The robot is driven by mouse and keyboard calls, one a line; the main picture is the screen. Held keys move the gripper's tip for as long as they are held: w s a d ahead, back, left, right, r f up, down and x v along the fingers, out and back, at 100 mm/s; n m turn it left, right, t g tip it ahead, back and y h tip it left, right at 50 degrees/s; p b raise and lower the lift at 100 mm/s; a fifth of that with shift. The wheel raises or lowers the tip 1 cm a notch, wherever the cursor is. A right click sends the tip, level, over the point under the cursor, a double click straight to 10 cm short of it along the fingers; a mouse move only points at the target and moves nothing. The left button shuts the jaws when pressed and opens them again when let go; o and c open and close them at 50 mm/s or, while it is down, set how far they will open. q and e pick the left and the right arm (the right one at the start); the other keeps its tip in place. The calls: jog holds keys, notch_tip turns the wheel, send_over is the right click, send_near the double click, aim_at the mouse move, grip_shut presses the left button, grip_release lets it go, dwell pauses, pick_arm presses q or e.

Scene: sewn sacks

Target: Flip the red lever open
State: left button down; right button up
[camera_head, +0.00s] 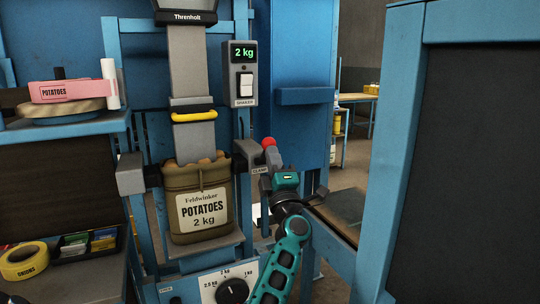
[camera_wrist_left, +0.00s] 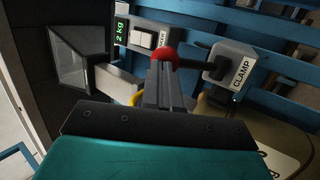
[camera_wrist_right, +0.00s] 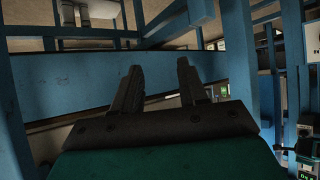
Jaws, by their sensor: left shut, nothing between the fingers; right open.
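The lever's red knob (camera_head: 268,142) stands beside the grey box marked CLAMP (camera_head: 249,155), to the right of the sack. In the left wrist view, a dark arm joins the red knob (camera_wrist_left: 168,56) to the CLAMP box (camera_wrist_left: 232,68). My left gripper (camera_head: 273,158) is shut and empty. Its fingertips (camera_wrist_left: 161,66) are right at the knob; whether they touch it I cannot tell. The brown potato sack (camera_head: 198,200) hangs upright under the spout, between the clamp's two grey blocks. My right gripper (camera_wrist_right: 157,68) is open and empty, away from the lever, and shows only in its own wrist view.
The shaker switch box (camera_head: 241,75) reading 2 kg is above the lever. A dial panel (camera_head: 218,288) is below the sack. A shelf at left holds a pink potato label roll (camera_head: 72,91). A blue-framed dark panel (camera_head: 465,150) stands at right.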

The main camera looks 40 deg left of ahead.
aim_at(267, 141)
pick_arm(q)
jog(key=shift+w+a+r+p, duration=0.15)
jog(key=shift+r+p, duration=0.25)
jog(key=shift+r, duration=0.25)
jog(key=shift+w+a+r+p, duration=0.2)
jog(key=shift+a+r+p, duration=0.5)
jog(key=shift+r, duration=0.25)
jog(key=shift+x, duration=1.05)
jog(key=shift+s+a+x, duration=0.1)
jog(key=shift+x, duration=0.6)
jog(key=shift+s+a+x, duration=0.1)
jog(key=shift+s+x, duration=0.05)
jog(key=shift+x, duration=0.55)
pick_arm(e)
jog(key=shift+s+d+r, duration=0.2)
jog(key=shift+s+r, duration=0.05)
jog(key=shift+r, duration=0.4)
jog(key=shift+s+d+r, duration=0.15)
jog(key=shift+s+r, duration=0.1)
jog(key=shift+r, duration=0.35)
pick_arm(q)
jog(key=shift+a, duration=0.1)
pick_arm(e)
jog(key=shift+s, duration=0.1)
